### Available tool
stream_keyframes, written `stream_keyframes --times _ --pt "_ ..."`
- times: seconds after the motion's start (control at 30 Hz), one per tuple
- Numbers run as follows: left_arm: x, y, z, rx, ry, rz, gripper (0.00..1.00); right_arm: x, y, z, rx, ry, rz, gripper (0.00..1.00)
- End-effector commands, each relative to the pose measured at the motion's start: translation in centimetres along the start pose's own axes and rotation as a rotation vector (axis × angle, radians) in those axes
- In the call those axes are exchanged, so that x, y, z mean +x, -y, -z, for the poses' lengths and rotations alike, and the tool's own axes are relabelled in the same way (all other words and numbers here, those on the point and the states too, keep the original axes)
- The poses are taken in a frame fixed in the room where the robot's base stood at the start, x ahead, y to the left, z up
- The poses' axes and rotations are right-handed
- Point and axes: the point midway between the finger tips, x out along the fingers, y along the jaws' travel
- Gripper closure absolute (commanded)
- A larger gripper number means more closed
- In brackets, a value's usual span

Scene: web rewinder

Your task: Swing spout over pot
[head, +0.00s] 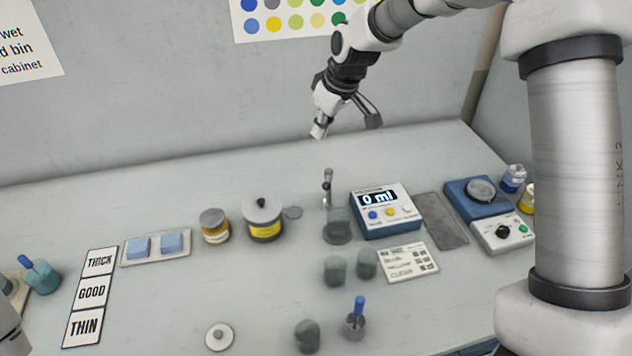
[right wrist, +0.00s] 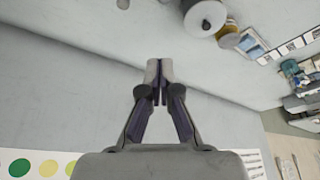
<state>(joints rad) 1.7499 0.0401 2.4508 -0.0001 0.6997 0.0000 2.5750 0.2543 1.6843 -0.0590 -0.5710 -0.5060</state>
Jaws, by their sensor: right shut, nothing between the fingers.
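A small metal spout (head: 327,186) stands upright on the bench, just behind a dark translucent pot (head: 338,224) and left of the blue dispenser unit (head: 384,210) reading 0 ml. I cannot tell exactly which way the spout points. A larger lidded pot with a yellow label (head: 263,220) stands left of the spout, and its lid seems to show in the right wrist view (right wrist: 205,17). My right gripper (head: 318,131) is in the air above and behind the spout, apart from it. In the right wrist view its fingers (right wrist: 159,70) are together and empty.
A yellow-labelled jar (head: 214,226), small dark cups (head: 335,269), a cup with a blue-handled tool (head: 355,322) and a white disc (head: 219,336) stand on the bench. A blue scale (head: 478,197) is at right. The back wall rises close behind my right gripper. The front middle-left bench is fairly clear.

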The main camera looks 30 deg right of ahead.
Motion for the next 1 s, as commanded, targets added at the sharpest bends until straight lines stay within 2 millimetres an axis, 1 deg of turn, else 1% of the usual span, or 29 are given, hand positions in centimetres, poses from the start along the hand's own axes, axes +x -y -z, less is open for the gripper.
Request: stream_keyframes --times 0.03,0.13,0.2,0.37,0.47,0.83,0.9,1.0 --pt "1.8 0.0 0.0 0.000 0.000 0.000 0.00 1.7 0.0 -0.6 0.000 0.001 0.000 1.00" --pt "3.0 0.0 0.0 0.000 0.000 0.000 0.00 2.8 0.0 -1.0 0.000 0.001 0.000 1.00" --pt "3.3 0.0 0.0 0.000 -0.001 0.000 0.00 3.1 0.0 -1.1 0.000 0.000 0.000 1.00" --pt "2.9 0.0 0.1 0.000 -0.001 0.000 0.00 3.7 0.0 -1.0 0.001 0.001 0.001 1.00" --pt "2.5 0.0 0.1 0.000 -0.001 0.000 0.00 5.1 0.0 -1.1 0.001 0.004 0.001 1.00" --pt "1.4 0.0 0.1 0.000 -0.001 0.000 0.00 13.1 0.0 -1.1 0.000 0.004 0.000 1.00" --pt "0.5 0.0 0.0 0.000 -0.001 0.000 0.00 12.3 0.0 -2.4 0.004 0.003 0.002 1.00" --pt "-0.1 0.0 0.1 0.000 -0.002 0.000 0.00 12.1 0.0 -3.9 0.003 0.002 0.001 1.00"
